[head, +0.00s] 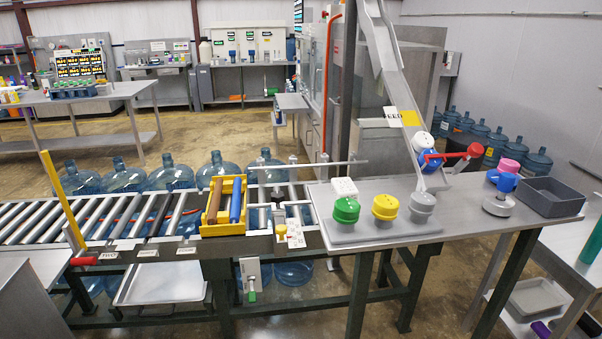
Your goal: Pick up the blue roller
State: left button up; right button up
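The blue roller (236,201) rests in a yellow crate (222,230) at the front edge of the roller conveyor, near the conveyor's right end. It leans lengthwise, running from the far side of the crate toward the near side. A brown roller (215,200) lies just left of it in the same crate, roughly parallel, with a narrow gap between them. Neither of my grippers shows in the head view.
The conveyor (120,217) runs left from the crate, with blue water jugs (170,173) behind it. Right of the crate are a small fixture (290,232) and a steel table (410,238) with green, yellow and grey caps. A yellow post (62,200) stands at the left.

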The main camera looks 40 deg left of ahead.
aim_at(235, 203)
jog(key=u, duration=1.75)
jog(key=i+j+z, duration=0.1)
jog(key=i+j, duration=0.2)
jog(key=i, duration=0.15)
